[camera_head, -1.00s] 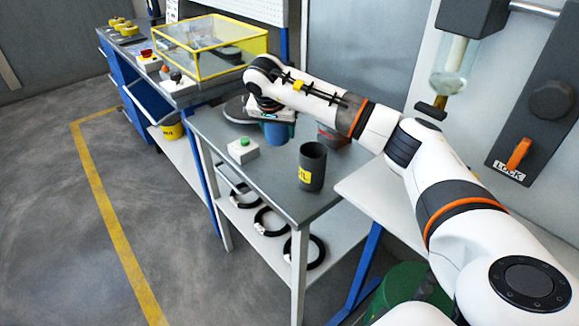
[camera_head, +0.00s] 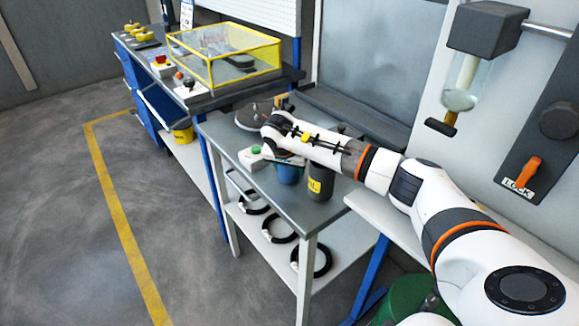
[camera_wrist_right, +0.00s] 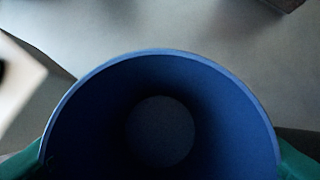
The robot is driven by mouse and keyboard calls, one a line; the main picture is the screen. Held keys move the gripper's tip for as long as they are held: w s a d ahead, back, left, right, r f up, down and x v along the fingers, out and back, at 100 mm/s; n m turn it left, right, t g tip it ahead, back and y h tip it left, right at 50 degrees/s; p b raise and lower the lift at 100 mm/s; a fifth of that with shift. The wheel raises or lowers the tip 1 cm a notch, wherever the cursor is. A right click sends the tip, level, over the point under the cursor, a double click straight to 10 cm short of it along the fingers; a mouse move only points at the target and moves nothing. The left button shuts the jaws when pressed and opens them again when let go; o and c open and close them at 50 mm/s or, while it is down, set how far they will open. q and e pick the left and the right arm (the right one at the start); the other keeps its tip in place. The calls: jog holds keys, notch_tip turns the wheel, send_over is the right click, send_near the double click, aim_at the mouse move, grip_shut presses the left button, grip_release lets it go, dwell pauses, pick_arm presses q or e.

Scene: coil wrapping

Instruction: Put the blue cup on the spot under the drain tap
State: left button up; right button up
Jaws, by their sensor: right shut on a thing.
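The blue cup (camera_head: 288,174) is above or on the grey table, left of a dark can; I cannot tell whether its base touches the tabletop. My right gripper (camera_head: 284,160) is shut on it, and the hand covers its top. In the right wrist view the cup (camera_wrist_right: 160,125) is seen from above, open and apparently empty, with a green finger at each side. The drain tap (camera_head: 441,127) is the dark piece low on the wall under a glass vessel (camera_head: 462,99). The spot under it is not clearly visible. My left gripper is out of view.
A dark can with a yellow label (camera_head: 320,182) stands close to the cup's right. A green-button box (camera_head: 250,158) is to its left, and a round plate (camera_head: 250,118) lies behind. A pale bench (camera_head: 376,212) runs right, partly behind my arm.

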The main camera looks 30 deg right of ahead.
jog(key=shift+f, duration=0.2)
jog(key=o, duration=1)
jog(key=shift+c, duration=0.2)
jog(key=shift+r, duration=0.1)
